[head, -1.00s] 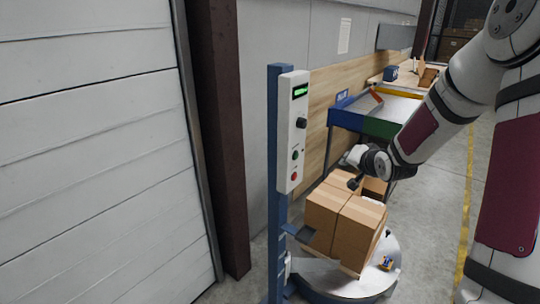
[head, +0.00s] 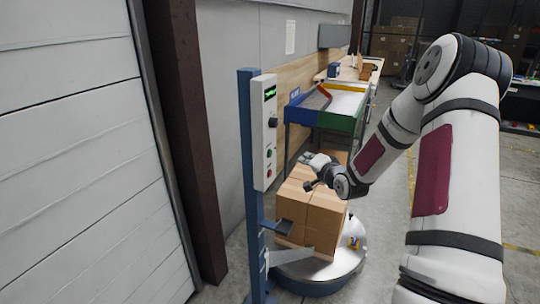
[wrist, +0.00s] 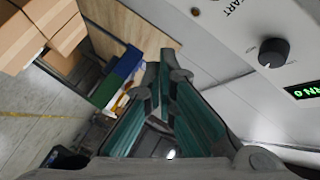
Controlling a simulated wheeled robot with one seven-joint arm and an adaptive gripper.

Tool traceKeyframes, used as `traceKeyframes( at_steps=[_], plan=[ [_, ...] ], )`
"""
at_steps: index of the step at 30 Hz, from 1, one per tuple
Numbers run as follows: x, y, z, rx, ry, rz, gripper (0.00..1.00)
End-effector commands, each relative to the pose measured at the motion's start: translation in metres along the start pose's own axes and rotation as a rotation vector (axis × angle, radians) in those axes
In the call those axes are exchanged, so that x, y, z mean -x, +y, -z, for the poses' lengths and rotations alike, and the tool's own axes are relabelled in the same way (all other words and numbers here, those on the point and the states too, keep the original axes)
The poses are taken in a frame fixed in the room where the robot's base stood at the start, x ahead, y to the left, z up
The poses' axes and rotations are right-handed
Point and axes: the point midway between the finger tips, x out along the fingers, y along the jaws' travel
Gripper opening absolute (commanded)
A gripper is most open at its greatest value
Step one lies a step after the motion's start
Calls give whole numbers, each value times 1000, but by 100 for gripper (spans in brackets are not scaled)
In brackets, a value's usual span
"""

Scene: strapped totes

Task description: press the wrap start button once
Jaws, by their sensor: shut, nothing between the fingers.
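The white control box (head: 264,132) stands on a blue post, with a lit green display (head: 270,92), a black knob (head: 273,123), a green button (head: 269,154) and a red button (head: 268,173) below. My gripper (head: 309,186) is right of the box in the head view, apart from it, in front of the cartons in the picture. In the wrist view my gripper (wrist: 165,62) is shut and empty. The box face (wrist: 235,45) lies to its right, with the knob (wrist: 272,52), part of the display (wrist: 305,91) and the word START at the top edge. No start button shows there.
Brown cartons (head: 322,215) sit on the round turntable (head: 343,268) below my gripper. A blue and green table (head: 337,118) stands behind. A dark red column (head: 185,140) and a white shutter door (head: 70,160) are at left. Open floor lies right of the turntable.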

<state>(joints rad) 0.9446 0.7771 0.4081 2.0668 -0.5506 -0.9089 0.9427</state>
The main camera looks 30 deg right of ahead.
Motion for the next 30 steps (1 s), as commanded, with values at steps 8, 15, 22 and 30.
traceKeyframes(
  at_steps=[8,15,22,30],
  plan=[
    [-23,-14,-16,3,-2,3,0],
    [-44,-30,-33,3,-3,2,0],
    [-57,-40,-42,1,-2,1,0],
    [-60,-44,-44,1,-2,0,0]
  ],
)
